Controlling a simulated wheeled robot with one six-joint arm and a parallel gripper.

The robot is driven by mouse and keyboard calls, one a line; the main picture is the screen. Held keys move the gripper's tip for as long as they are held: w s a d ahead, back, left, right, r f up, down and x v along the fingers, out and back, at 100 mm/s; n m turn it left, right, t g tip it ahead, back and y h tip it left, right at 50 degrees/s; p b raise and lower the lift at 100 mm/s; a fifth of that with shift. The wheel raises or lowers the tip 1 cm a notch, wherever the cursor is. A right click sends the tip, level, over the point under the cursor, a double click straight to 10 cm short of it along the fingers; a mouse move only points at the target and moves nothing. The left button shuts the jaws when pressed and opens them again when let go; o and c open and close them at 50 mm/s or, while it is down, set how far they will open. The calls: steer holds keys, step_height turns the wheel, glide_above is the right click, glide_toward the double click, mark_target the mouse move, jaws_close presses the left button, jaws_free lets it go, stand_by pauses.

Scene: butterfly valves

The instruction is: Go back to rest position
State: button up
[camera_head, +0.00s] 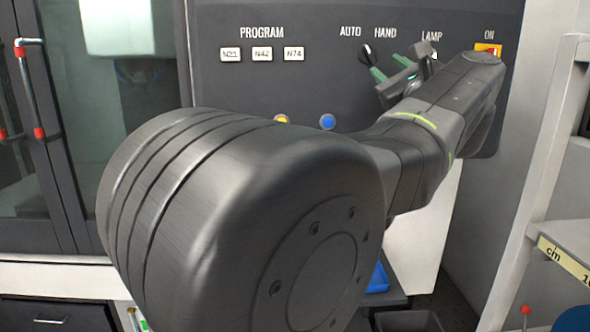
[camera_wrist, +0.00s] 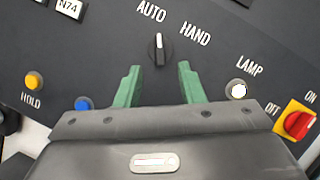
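My gripper (camera_wrist: 160,88) is open and empty in the wrist view, its two green fingers apart and pointing at the dark control panel (camera_wrist: 215,60). The AUTO/HAND knob (camera_wrist: 158,50), black with a white mark, shows between and beyond the fingertips. In the head view my gripper (camera_head: 383,67) is in front of the panel (camera_head: 320,90), just right of the AUTO/HAND knob (camera_head: 366,54). My arm stretches across the head view and hides the lower part of the panel.
A yellow HOLD button (camera_wrist: 34,81), a blue button (camera_wrist: 84,104), a white LAMP button (camera_wrist: 237,89) and a red ON/OFF switch (camera_wrist: 298,124) sit around my gripper. Glass doors with a red-ended handle (camera_head: 30,90) stand left. A grey shelf frame (camera_head: 545,160) stands close on the right.

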mark_target(370, 54)
steer(key=shift+m, duration=0.4)
steer(key=p+x, duration=0.2)
steer(key=x, duration=0.5)
steer(key=shift+w+a+r, duration=0.1)
steer(key=shift+w+r, duration=0.1)
steer(key=shift+w, duration=0.05)
steer(key=shift+m+t+h+p, duration=0.3)
steer(key=shift+m+h+p, duration=0.4)
steer(key=shift+m, duration=0.4)
steer(key=m+p, duration=0.1)
steer(key=m+h, duration=0.1)
steer(key=m, duration=0.1)
steer(key=shift+s+a+p, duration=0.15)
steer(key=shift+s+p, duration=0.05)
steer(key=shift+p, duration=0.15)
steer(key=m+h+p, duration=0.1)
steer(key=m+h, duration=0.1)
steer(key=m, duration=0.1)
steer(key=shift+w+m+t+p, duration=0.15)
steer(key=shift+m+t+p, duration=0.15)
steer(key=m+h+p, duration=0.1)
steer(key=m+h, duration=0.1)
steer(key=m, duration=0.1)
steer(key=shift+p, duration=0.35)
steer(key=shift+f+m, duration=0.15)
steer(key=shift+m, duration=0.35)
steer(key=shift+f, duration=0.1)
steer(key=shift+a, duration=0.1)
